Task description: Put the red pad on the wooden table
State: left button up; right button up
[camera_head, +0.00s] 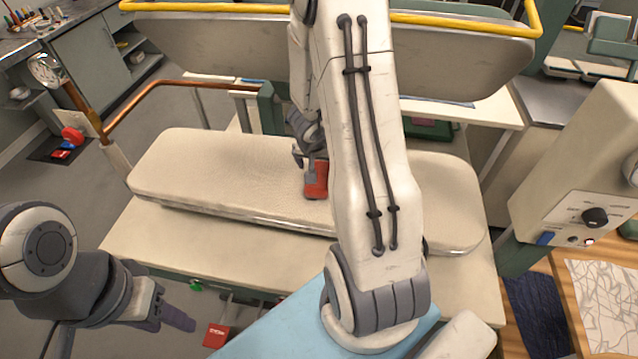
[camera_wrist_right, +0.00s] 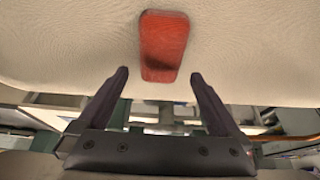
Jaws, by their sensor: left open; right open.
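The red pad (camera_head: 316,184) lies on the cream padded board in the head view, right by my right gripper. In the right wrist view the red pad (camera_wrist_right: 163,45) is ahead of the two dark fingers, in line with the gap. My right gripper (camera_head: 311,160) is open and empty; my own arm partly hides it in the head view. It also shows in the right wrist view (camera_wrist_right: 160,76). My left gripper (camera_head: 172,312) is open and empty at the lower left, apart from the board. The wooden table (camera_head: 562,292) is partly in view at the lower right.
The cream padded board (camera_head: 225,165) stands above a pale lower shelf (camera_head: 150,240). A copper rail (camera_head: 180,84) rises at its left. A patterned sheet (camera_head: 605,300) covers part of the wooden table. A cream machine with a knob (camera_head: 594,217) stands beside that table.

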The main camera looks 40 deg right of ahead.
aim_at(319, 174)
jog(key=b+x, duration=0.1)
jog(key=x, duration=0.1)
jog(key=b+x, duration=0.3)
jog(key=shift+s+a+f, duration=0.15)
jog(key=shift+a+f, duration=0.05)
jog(key=shift+f, duration=0.3)
jog(key=shift+d+f, duration=0.1)
jog(key=shift+f, duration=0.1)
jog(key=shift+r, duration=0.15)
jog(key=c, duration=1.4)
